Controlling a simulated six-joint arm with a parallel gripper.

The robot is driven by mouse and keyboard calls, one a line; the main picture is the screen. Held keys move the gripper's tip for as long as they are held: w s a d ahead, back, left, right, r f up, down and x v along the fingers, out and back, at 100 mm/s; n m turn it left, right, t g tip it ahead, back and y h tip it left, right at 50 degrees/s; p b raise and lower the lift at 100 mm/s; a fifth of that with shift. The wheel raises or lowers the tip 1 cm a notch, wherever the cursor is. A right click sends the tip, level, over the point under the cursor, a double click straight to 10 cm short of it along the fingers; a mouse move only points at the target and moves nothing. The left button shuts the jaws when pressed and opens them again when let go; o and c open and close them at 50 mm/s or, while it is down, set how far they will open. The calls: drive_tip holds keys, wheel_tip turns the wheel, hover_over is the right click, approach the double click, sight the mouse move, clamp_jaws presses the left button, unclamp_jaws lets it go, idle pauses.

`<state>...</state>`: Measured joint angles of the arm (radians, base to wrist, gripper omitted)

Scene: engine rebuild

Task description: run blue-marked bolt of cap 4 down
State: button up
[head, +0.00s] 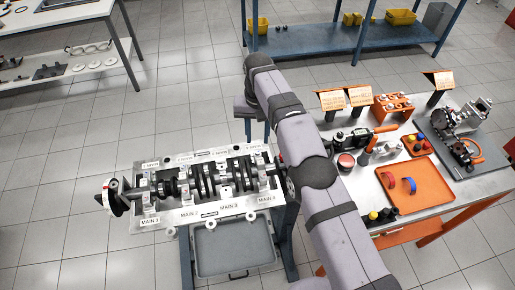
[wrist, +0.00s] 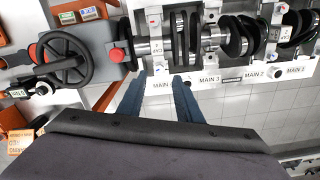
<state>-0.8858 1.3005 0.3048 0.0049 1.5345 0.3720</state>
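Cap 4 (head: 263,178) sits across the crankshaft at the right end of the engine block (head: 190,215) in the head view, by the MAIN 4 label. In the wrist view, cap 4 (wrist: 155,46) is a pale bridge with upside-down lettering and a small red mark at its far side.
A black handwheel (wrist: 66,60) and a red knob (wrist: 117,55) stand left of cap 4 in the wrist view. A side table carries an orange tray (head: 418,188). A grey bin (head: 235,248) sits beneath the block.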

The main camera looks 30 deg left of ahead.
sight(257, 153)
drive_tip(key=shift+f+p, duration=0.65)
drive_tip(key=shift+f, duration=2.95)
clamp_jaws()
